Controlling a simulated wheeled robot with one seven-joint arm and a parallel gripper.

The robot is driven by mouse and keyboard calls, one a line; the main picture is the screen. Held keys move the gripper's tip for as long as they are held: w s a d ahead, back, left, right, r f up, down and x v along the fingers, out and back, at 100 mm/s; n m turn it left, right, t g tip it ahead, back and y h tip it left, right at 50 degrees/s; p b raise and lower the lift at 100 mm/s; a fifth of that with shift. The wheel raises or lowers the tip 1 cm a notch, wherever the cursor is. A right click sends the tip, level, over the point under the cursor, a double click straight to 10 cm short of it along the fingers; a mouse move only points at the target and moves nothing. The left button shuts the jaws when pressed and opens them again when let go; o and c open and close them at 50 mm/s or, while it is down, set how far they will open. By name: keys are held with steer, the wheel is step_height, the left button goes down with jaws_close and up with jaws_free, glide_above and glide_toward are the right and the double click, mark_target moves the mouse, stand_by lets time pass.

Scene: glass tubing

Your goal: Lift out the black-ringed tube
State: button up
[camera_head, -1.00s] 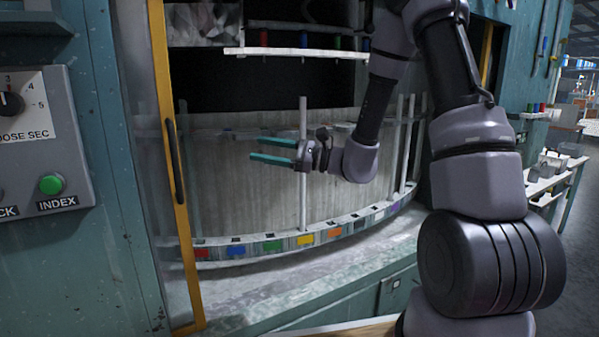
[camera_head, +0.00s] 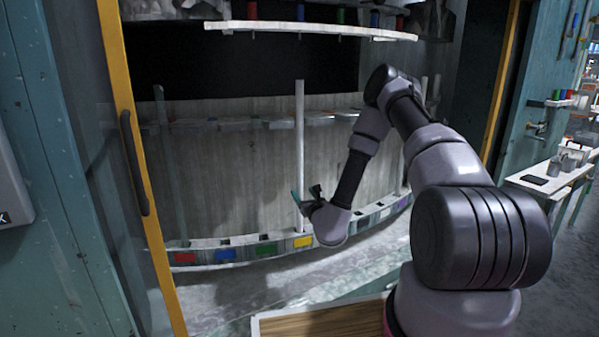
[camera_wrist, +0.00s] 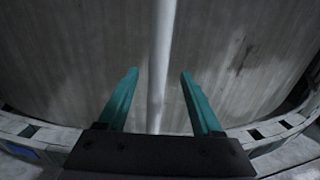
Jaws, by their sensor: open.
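A pale upright tube (camera_head: 299,130) stands in the curved rack, above the yellow label; I see no black ring on the part that shows. My gripper (camera_head: 299,196) is low at this tube, just above the rack rail. In the wrist view my gripper (camera_wrist: 159,73) has its teal fingers apart, with the tube (camera_wrist: 161,40) running between them and a gap on each side. Another upright tube (camera_head: 168,150) at the left, behind the clear door, has a dark band near its top; I cannot tell if it is a ring.
The curved rack rail (camera_head: 205,244) carries red, blue, green and yellow labels. A yellow-edged door (camera_head: 137,160) with a dark handle stands at the left. A white shelf (camera_head: 310,30) crosses above the opening. More tubes stand at the right, partly behind my arm.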

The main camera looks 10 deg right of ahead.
steer(key=w+a, duration=0.1)
steer(key=w, duration=0.5)
steer(key=shift+w, duration=0.35)
steer(key=shift+f, duration=0.1)
jaws_close()
